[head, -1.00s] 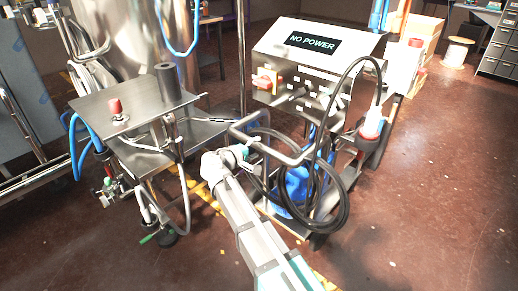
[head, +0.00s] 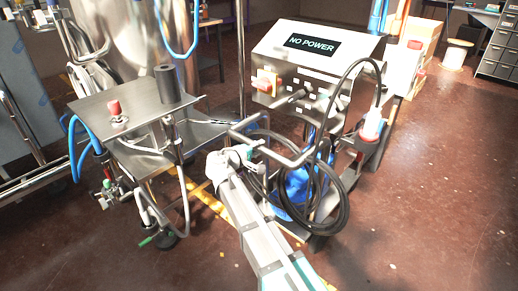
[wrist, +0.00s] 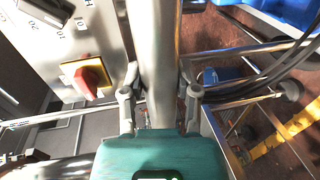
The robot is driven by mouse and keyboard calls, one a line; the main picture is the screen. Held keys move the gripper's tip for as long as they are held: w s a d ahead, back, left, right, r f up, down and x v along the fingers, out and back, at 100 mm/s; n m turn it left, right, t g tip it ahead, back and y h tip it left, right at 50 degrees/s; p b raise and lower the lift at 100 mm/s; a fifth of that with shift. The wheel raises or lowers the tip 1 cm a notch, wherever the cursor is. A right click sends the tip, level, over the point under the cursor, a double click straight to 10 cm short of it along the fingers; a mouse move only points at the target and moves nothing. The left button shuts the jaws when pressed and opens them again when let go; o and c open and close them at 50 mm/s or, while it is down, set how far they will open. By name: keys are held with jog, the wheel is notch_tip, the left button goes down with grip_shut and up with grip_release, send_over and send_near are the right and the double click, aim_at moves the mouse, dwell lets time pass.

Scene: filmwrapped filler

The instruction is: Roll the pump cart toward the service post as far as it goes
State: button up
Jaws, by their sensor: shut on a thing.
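The pump cart (head: 318,70) is a steel cart with a slanted "NO POWER" display, a red switch, a black hose and a blue unit low down. Its bent grey handle bar (head: 284,155) reaches toward me. My gripper (head: 238,154) is shut on this bar at the cart's left front. In the wrist view the bar (wrist: 158,50) runs between the two fingers of my gripper (wrist: 160,95), beside the red and yellow switch (wrist: 88,77). A thin upright pole (head: 241,60) stands behind the cart; I cannot tell if it is the service post.
A steel side table (head: 135,100) with a red knob and a black cylinder stands close left of the cart, before a large shiny tank (head: 115,40). Boxes (head: 425,35), a spool (head: 457,55) and drawers (head: 493,55) stand at back right. The right floor is mostly clear.

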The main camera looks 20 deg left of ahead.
jog(key=shift+r+x, duration=0.15)
jog(key=shift+x, duration=0.65)
jog(key=shift+r+x, duration=0.15)
jog(key=shift+x, duration=0.65)
grip_shut()
jog(key=o, duration=1)
grip_release()
jog(key=shift+s, duration=0.1)
jog(key=shift+o, duration=0.2)
jog(key=shift+s, duration=0.1)
